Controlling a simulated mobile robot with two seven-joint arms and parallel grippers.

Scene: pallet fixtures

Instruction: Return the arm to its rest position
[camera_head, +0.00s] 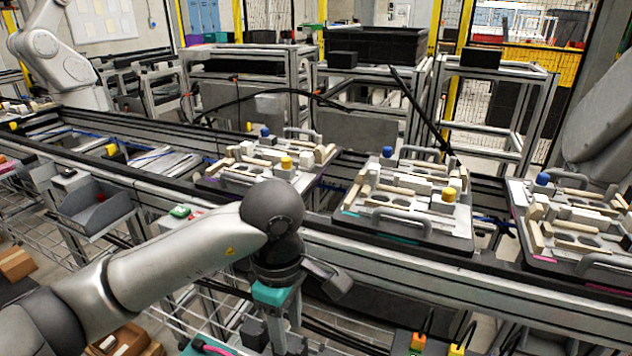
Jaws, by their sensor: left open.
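My left arm (170,262) comes in from the lower left and bends down at a dark wrist joint. My left gripper (275,338) hangs below it, in front of the conveyor's near edge, pointing down. It is open, and no object shows between its fingers. The fingertips are partly hard to make out against the dark clutter below. The gripper is apart from the pallet fixtures on the conveyor. My right gripper is out of view.
Pallet fixtures with wooden pieces and coloured knobs stand on the conveyor: a left one (225,181), a middle one (390,228) and a right one (560,262). A grey bin (95,213) sits at the near left. A wire rack and boxes lie below.

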